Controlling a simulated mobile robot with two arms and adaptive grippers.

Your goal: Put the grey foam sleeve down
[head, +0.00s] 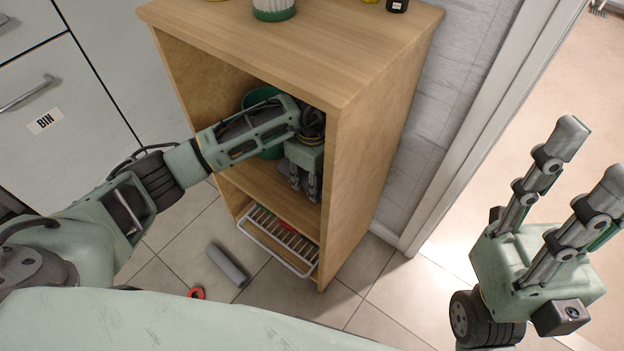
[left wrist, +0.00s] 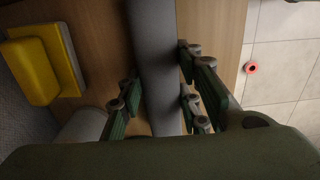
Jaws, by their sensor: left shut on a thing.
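My left gripper (head: 306,190) is inside the wooden cabinet, above its middle shelf, fingers pointing down. In the left wrist view the left gripper (left wrist: 160,105) is shut on a long grey foam sleeve (left wrist: 155,45) that runs up between the fingers to the top edge. Wooden boards show on both sides of it. Whether the sleeve touches the shelf I cannot tell. In the head view the held sleeve is mostly hidden by the gripper. My right gripper (head: 590,160) is open and empty at the right, outside the cabinet.
A similar grey cylinder (head: 227,265) and a red ring (head: 196,293) lie on the tiled floor. A green tub (head: 262,96) stands behind my left forearm. A white wire rack (head: 275,246) sits low in the cabinet. The wrist view shows a yellow block (left wrist: 30,72).

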